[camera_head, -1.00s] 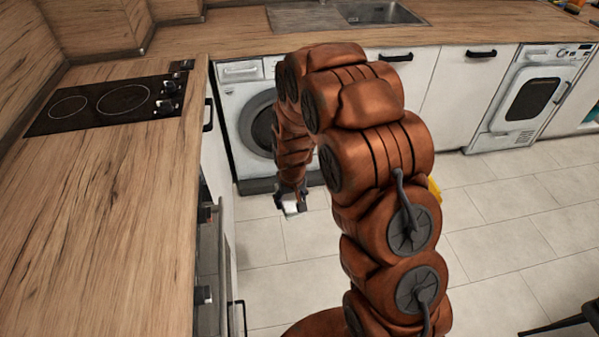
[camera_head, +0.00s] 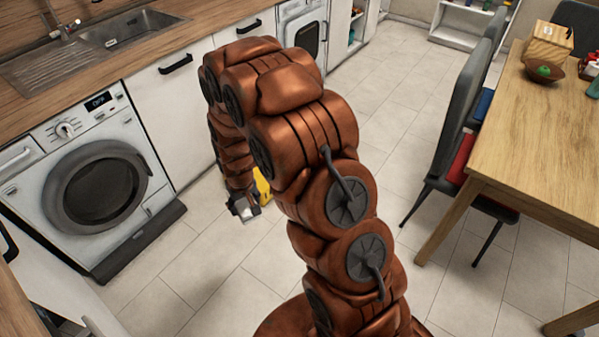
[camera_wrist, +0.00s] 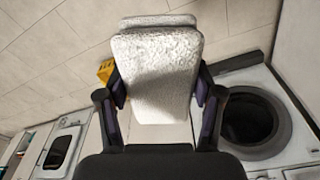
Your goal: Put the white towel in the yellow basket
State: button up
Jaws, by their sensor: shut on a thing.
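My gripper (camera_head: 243,207) hangs above the tiled floor in the head view, in front of the white cabinets. In the wrist view my gripper (camera_wrist: 160,108) is shut on the folded white towel (camera_wrist: 158,62), with a finger on each side of it. Only a small white patch of the towel (camera_head: 246,214) shows in the head view. The yellow basket (camera_head: 262,186) stands on the floor just beyond my gripper, mostly hidden behind my arm. A small yellow part of the basket (camera_wrist: 105,71) shows left of the towel in the wrist view.
A washing machine (camera_head: 95,185) stands at the left under the counter, with its sink (camera_head: 120,30). A wooden table (camera_head: 540,130) and a dark chair (camera_head: 465,115) stand at the right. The floor between them is largely clear tile.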

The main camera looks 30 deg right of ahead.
aim_at(256, 177)
jog(key=z, duration=1.05)
jog(key=i, duration=2.05)
jog(key=u, duration=2.4)
